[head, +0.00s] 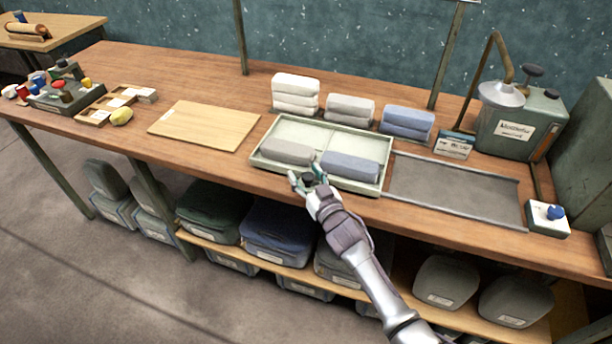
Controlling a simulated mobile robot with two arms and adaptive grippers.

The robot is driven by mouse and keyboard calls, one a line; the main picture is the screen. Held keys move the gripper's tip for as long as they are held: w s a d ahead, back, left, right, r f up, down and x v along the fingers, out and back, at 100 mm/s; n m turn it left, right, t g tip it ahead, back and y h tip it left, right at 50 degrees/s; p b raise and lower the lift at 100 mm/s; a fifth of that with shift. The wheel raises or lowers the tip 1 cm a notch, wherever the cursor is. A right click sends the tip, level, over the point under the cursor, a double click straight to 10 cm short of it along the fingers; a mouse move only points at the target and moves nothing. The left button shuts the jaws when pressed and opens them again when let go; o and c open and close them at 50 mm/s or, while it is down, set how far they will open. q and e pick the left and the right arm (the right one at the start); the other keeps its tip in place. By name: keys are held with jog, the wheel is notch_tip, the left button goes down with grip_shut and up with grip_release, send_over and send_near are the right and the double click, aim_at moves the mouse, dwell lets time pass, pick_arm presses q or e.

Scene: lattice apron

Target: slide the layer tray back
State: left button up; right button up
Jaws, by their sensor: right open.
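The layer tray (297,132) is a pale green, shallow tray on the wooden workbench. A grey folded pad (287,152) and a blue-grey folded pad (350,167) lie in its front half, and its back half is bare. My right gripper (308,177) is open at the tray's front edge, near the middle. Its fingers are close to the front rim; I cannot tell whether they touch it. The gripper hides a small part of that rim. My left gripper is not in view.
Stacks of white (295,94), grey (350,110) and blue (407,121) pads stand behind the tray. A dark flat plate (455,190) lies to its right and a wooden board (205,126) to its left. A green dispenser (518,125) stands at the back right.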

jog(key=shift+s+d+f, duration=0.1)
jog(key=shift+s+d, duration=0.2)
jog(key=shift+s, duration=0.05)
jog(key=v, duration=1.1)
jog(key=shift+s+a, duration=0.1)
jog(key=shift+a, duration=0.05)
jog(key=s+d+f+m+g+h, duration=0.15)
jog(key=s+d+f, duration=0.3)
jog(key=f, duration=0.65)
jog(key=s+d+f+g+h, duration=0.3)
jog(key=s+d+f, duration=0.15)
jog(key=f, duration=0.65)
jog(key=s+d+f+m+g+h, duration=0.1)
jog(key=s+d+f+g+h, duration=0.25)
jog(key=f, duration=0.75)
jog(key=s+d+f+g, duration=0.2)
jog(key=s+f, duration=0.3)
jog(key=s, duration=0.6)
jog(key=s+d+f+g, duration=0.2)
jog(key=s+d+f, duration=0.2)
jog(key=s, duration=0.8)
jog(key=s+d+f+g, duration=0.2)
jog(key=s+f, duration=0.4)
jog(key=s, duration=0.5)
jog(key=shift+s+d+m+g+h, duration=0.2)
jog(key=shift+d+m+g+h, duration=0.25)
jog(key=shift+d, duration=0.1)
